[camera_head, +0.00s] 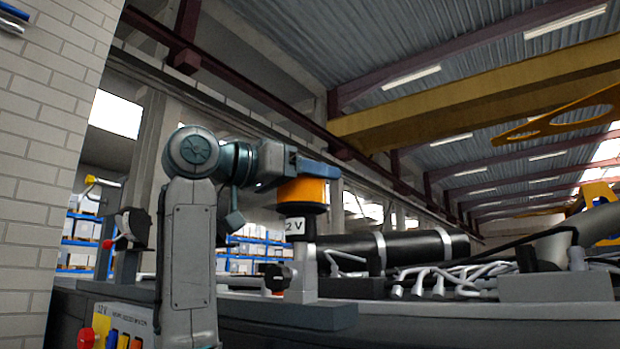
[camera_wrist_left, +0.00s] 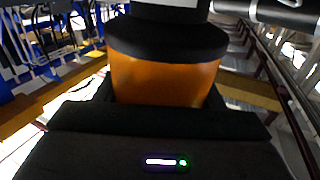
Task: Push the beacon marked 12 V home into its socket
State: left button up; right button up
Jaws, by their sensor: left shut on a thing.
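The beacon (camera_head: 302,190) has an orange body, a black collar and a white label reading "2 V", its left edge cut off. My left gripper (camera_head: 318,170) comes over from the left and is shut on the beacon's upper part. The beacon looks upright, right above a grey block-like post (camera_head: 302,275) on the chassis. Its lower end meets or nearly meets the post; I cannot tell how deep it sits. The socket opening is hidden. In the left wrist view the orange body (camera_wrist_left: 165,80) sits between the fingers, black collar toward the top. My right gripper is out of view.
A black cylinder (camera_head: 385,246) with pale bands lies right of the post, beside bundled white cables (camera_head: 450,278). A black knob (camera_head: 278,277) stands close left of the post. A labelled panel (camera_head: 122,325) with coloured parts is at lower left. Space above the beacon is open.

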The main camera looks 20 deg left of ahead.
pick_arm(q)
jog(key=shift+f+b, duration=0.95)
jog(key=shift+f, duration=0.2)
jog(key=o, duration=1.2)
jog(key=shift+o, duration=1.1)
jog(key=shift+s+r, duration=0.1)
jog(key=b+v, duration=0.4)
jog(key=v, duration=0.6)
jog(key=shift+s+a+b, duration=0.25)
jog(key=shift+s+b, duration=0.05)
jog(key=shift+b, duration=0.1)
